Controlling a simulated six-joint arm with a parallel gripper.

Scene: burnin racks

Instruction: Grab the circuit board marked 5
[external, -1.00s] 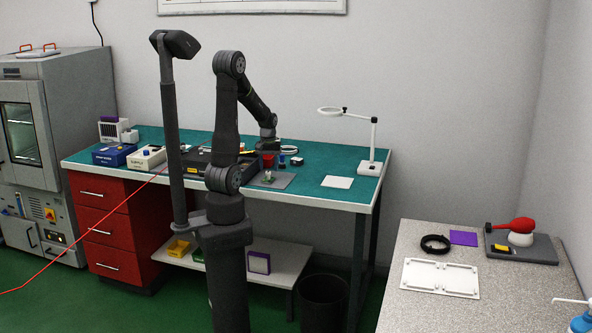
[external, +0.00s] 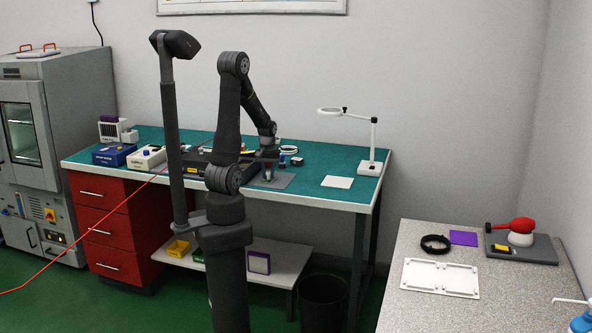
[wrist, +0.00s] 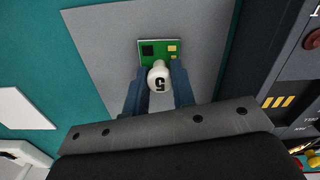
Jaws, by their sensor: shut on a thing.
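The circuit board (wrist: 159,50) is green with dark and gold chips and has a white round knob (wrist: 158,77) marked 5 on it. It is over a grey mat (wrist: 100,45) on the green workbench. My gripper (wrist: 157,82) is shut on the board's knob, with one blue-grey finger on each side of it. In the external view my gripper (external: 268,168) is low over the grey mat (external: 281,182), and the board is too small to make out clearly. I cannot tell whether the board touches the mat.
A dark device with yellow marks (wrist: 277,101) stands right of the mat in the wrist view. A white plate (external: 337,182) and a magnifier lamp (external: 372,150) are to the right on the bench (external: 320,160). Blue and white boxes stand to the left.

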